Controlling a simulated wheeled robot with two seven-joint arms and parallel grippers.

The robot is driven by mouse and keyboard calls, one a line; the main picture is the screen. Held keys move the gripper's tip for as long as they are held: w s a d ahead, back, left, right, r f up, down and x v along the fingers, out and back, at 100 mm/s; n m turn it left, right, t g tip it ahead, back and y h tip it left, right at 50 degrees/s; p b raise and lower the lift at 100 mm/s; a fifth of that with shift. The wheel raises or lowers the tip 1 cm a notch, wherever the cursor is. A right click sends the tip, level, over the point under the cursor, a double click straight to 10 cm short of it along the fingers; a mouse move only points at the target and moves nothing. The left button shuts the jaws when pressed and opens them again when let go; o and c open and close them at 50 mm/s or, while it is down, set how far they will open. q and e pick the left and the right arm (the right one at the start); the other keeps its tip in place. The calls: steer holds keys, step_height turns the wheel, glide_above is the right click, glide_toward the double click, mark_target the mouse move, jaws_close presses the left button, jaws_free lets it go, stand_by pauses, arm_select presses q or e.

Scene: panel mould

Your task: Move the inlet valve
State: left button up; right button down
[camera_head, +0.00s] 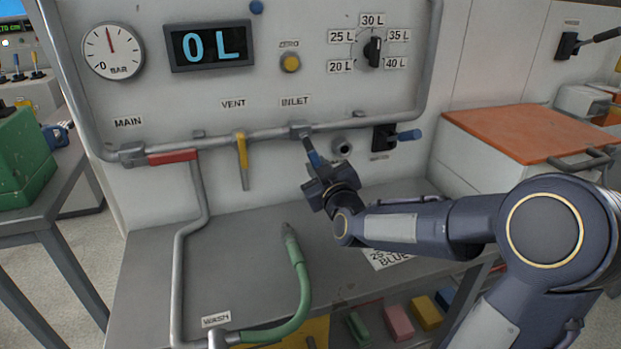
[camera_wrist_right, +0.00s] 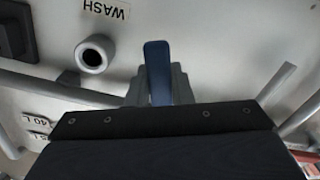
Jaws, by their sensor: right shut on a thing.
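The inlet valve (camera_head: 311,148) has a blue lever hanging down from the pipe under the INLET label (camera_head: 294,101). My right gripper (camera_head: 322,172) is at the lower part of this lever and is shut on it. In the right wrist view the blue lever (camera_wrist_right: 158,72) stands between the fingers of my right gripper (camera_wrist_right: 158,88). Part of the lever is hidden by the gripper. My left gripper is not in view.
The yellow vent lever (camera_head: 242,160) hangs down to the left, and the red main lever (camera_head: 172,157) lies along the pipe. A round nozzle (camera_head: 342,146) and a blue-handled switch (camera_head: 397,136) are on the right. A green hose (camera_head: 303,290) stands on the bench (camera_head: 240,235).

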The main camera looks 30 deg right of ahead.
steer(key=n, duration=0.1)
steer(key=d+r+n+b, duration=0.1)
steer(key=d+n, duration=0.1)
steer(key=shift+s+d+r+n+b, duration=0.2)
steer(key=shift+s+n+b, duration=0.1)
steer(key=shift+n, duration=0.1)
steer(key=r+n, duration=0.1)
steer(key=n, duration=0.1)
steer(key=d+r+n, duration=0.1)
steer(key=n, duration=0.1)
steer(key=d+r+n+b, duration=0.1)
steer(key=n, duration=0.1)
steer(key=shift+s+d+r, duration=0.25)
steer(key=shift+s+r, duration=0.05)
steer(key=shift+r, duration=0.1)
steer(key=shift+d+r+n, duration=0.2)
steer(key=shift+r+n, duration=1.2)
steer(key=shift+n, duration=0.6)
steer(key=c, duration=1.3)
jaws_free()
steer(key=v, duration=0.8)
steer(key=shift+b, duration=0.35)
